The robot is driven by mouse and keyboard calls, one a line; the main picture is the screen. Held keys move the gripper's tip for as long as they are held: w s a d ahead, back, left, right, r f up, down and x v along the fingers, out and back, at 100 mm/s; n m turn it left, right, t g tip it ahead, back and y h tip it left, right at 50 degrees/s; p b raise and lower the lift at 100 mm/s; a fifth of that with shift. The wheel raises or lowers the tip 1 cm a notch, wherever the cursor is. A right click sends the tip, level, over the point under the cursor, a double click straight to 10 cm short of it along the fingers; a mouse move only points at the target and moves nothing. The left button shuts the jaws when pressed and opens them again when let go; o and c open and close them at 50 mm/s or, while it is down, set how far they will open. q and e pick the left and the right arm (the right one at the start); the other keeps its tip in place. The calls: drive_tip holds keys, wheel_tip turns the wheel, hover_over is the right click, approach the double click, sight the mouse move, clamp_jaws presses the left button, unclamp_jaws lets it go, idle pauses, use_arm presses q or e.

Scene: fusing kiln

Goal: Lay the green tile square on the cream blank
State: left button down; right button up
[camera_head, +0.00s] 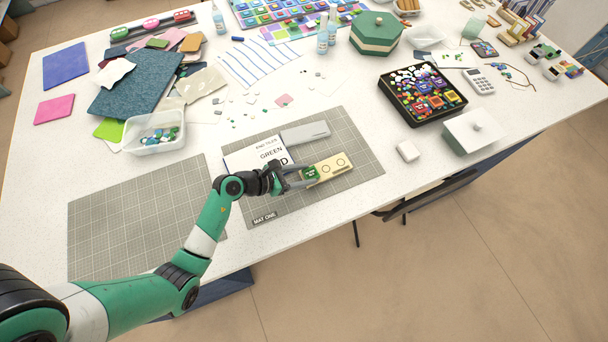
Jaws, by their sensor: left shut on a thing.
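The cream blank (342,161) lies on the right-hand grey gridded mat, with small round marks on its face. My left gripper (308,173) comes in from the left and is shut on the small green tile (311,172). The tile is at the left end of the cream blank and overlaps it in the picture. I cannot tell whether it touches the blank or is just above it. The gripper partly hides the tile's edges. My right gripper is not in view.
A printed card (260,155) reading "GREEN" and a grey bar (305,133) lie on the mat (350,186) labelled "MAT ONE". An empty gridded mat (130,215) lies to the left. A white block (408,151) and a black tray (447,117) of colourful pieces are to the right.

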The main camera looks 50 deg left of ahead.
use_arm(q)
drive_tip(key=shift+c, duration=1.3)
unclamp_jaws()
drive_tip(key=shift+r, duration=0.2)
drive_tip(key=p+v, duration=0.3)
drive_tip(key=v, duration=0.9)
drive_tip(key=shift+f, duration=0.1)
